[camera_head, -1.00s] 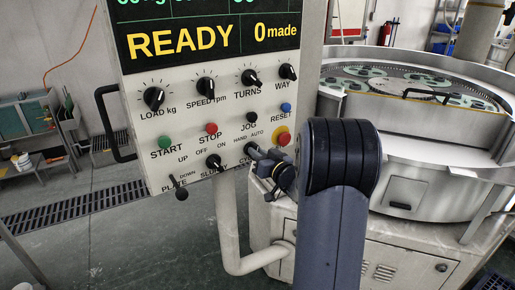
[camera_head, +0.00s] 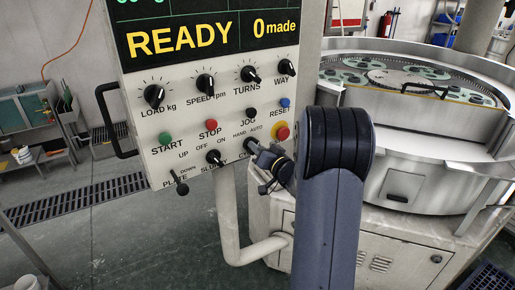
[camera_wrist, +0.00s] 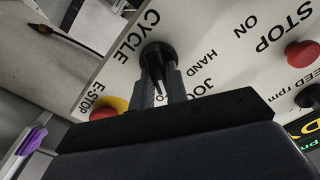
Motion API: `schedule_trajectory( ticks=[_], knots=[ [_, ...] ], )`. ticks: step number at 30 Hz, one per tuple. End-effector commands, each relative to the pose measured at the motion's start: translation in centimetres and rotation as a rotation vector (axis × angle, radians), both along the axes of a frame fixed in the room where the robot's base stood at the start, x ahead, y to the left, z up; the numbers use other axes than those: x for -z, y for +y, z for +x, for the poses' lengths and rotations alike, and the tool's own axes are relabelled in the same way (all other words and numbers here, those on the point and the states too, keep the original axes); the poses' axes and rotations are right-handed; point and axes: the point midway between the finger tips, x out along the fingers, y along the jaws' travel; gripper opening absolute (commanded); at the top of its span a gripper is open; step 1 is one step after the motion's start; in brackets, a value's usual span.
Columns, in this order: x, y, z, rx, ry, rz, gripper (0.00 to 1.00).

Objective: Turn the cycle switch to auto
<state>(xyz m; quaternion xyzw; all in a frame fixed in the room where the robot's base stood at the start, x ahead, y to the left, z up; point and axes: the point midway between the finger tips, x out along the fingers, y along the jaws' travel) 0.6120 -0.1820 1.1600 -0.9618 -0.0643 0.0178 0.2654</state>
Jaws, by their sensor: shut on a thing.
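The cycle switch (camera_wrist: 158,55) is a black knob on the white panel under the CYCLE label in the wrist view. The two fingers of my gripper (camera_wrist: 162,88) lie on either side of its grip bar and are shut on it. The bar points between the fingers, toward the partly covered AUTO label; the HAND label (camera_wrist: 208,67) lies to the right of it. The exact switch position cannot be told there.
The panel (camera_head: 225,110) carries other knobs, coloured buttons and a READY display. The red emergency stop (camera_head: 282,131) on its yellow ring sits close to my gripper. A round lapping machine (camera_head: 430,150) stands at right.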

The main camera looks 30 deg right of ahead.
Motion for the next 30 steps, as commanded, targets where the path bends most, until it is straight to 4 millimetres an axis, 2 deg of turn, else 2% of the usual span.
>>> schedule_trajectory(
  ticks=[3, 4, 12, 19, 22, 26, 30],
  knots=[
    [0.0, 0.0, 0.0, 0.001, 0.000, 0.003, 0.00],
    [0.0, 0.0, 0.0, 0.001, 0.000, 0.003, 0.16],
    [0.0, 0.0, 0.0, 0.000, 0.000, 0.001, 0.36],
    [0.0, 0.0, -0.1, 0.000, 0.000, 0.000, 0.36],
    [0.1, -0.1, -0.8, 0.001, 0.001, 0.000, 0.36],
    [0.2, -0.5, -2.9, 0.004, 0.000, 0.000, 0.36],
    [0.3, -0.9, -5.8, 0.005, -0.001, 0.000, 0.36]
  ],
)
